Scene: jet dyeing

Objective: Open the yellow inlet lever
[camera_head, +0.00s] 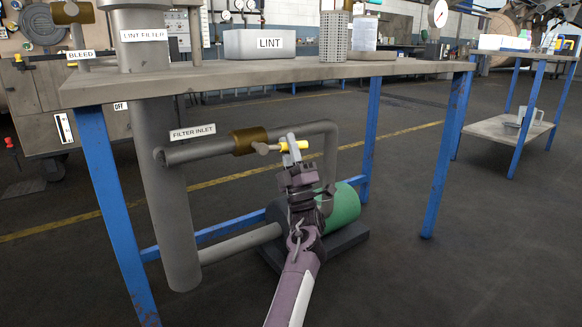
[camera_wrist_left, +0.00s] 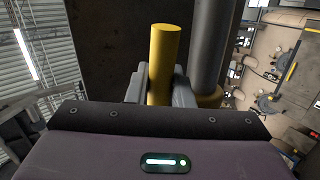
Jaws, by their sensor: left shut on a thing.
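The yellow inlet lever (camera_head: 299,145) sticks out to the right from the brass valve (camera_head: 248,141) on the grey inlet pipe (camera_head: 205,149) labelled FILTER INLET (camera_head: 193,131). It lies roughly along the pipe. My left gripper (camera_head: 291,150) is at the lever, in front of the pipe, reaching up from below. In the left wrist view the yellow lever (camera_wrist_left: 163,60) stands between the two fingers of my left gripper (camera_wrist_left: 160,88), which are shut on it. The fingers hide part of the lever in the head view. My right gripper is not in view.
The table (camera_head: 270,72) with blue legs stands over the pipework. A grey LINT box (camera_head: 262,43) is on it. A green pump motor (camera_head: 342,206) sits on a dark base behind my left arm. The vertical filter pipe (camera_head: 165,200) is to the left. Floor to the right is clear.

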